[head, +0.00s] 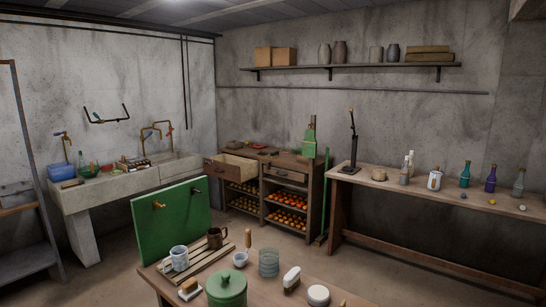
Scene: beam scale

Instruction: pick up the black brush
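I cannot make out a clearly black brush. On the near wooden table (255,272), an oblong white object with a dark side (291,279) lies right of the glass jar; it may be a brush, but it is too small to tell. A small brown-and-white block, perhaps another brush (190,288), lies at the table's left end. A brown brush-like item (70,184) lies on the front edge of the stone sink. Neither of my grippers is in view.
The near table also holds a green lidded pot (226,289), a slatted rack (200,262) with two mugs, a glass jar (268,262) and a white round dish (318,295). A green board (172,220) stands behind. Bottles stand on the right bench (385,183).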

